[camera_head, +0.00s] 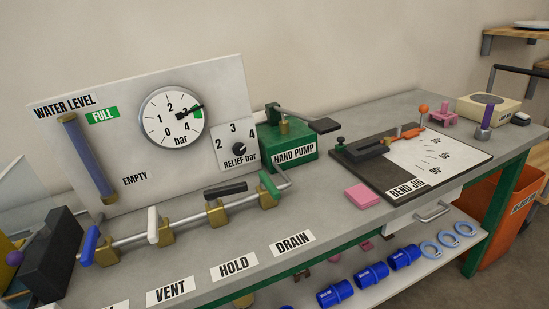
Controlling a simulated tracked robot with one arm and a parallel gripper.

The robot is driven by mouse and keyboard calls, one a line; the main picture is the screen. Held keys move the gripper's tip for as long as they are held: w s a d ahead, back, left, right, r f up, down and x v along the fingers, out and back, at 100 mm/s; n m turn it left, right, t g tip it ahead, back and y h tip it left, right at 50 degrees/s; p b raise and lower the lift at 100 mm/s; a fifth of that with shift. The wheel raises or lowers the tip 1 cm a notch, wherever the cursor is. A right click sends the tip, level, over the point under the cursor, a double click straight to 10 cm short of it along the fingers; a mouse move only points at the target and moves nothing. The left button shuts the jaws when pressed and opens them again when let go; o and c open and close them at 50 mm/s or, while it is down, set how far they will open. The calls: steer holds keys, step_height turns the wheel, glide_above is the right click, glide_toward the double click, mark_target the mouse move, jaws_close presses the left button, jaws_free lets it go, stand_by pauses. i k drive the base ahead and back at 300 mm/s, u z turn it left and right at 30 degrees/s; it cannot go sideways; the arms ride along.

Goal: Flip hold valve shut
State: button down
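The valve row sits on a metal pipe along the bench. The hold valve, third from the left behind the HOLD label (233,266), has a black lever (226,190) on a brass body (217,214). This lever lies roughly along the pipe. The blue lever (90,245), white lever (152,226) and green lever (269,185) on the other valves are turned across the pipe. The pressure gauge (172,118) above has its needle near 3, by a green mark. My gripper is not in view.
A white panel (215,75) stands behind the valves, with a water level tube (88,160). A green hand pump (290,149) and bend jig (455,170) are to the right. A dark block (50,258) stands at left. Bench front by the labels is clear.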

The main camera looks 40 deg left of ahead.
mark_target(211, 194)
steer(key=u, duration=0.4)
steer(key=i, duration=1.05)
steer(key=u, duration=0.85)
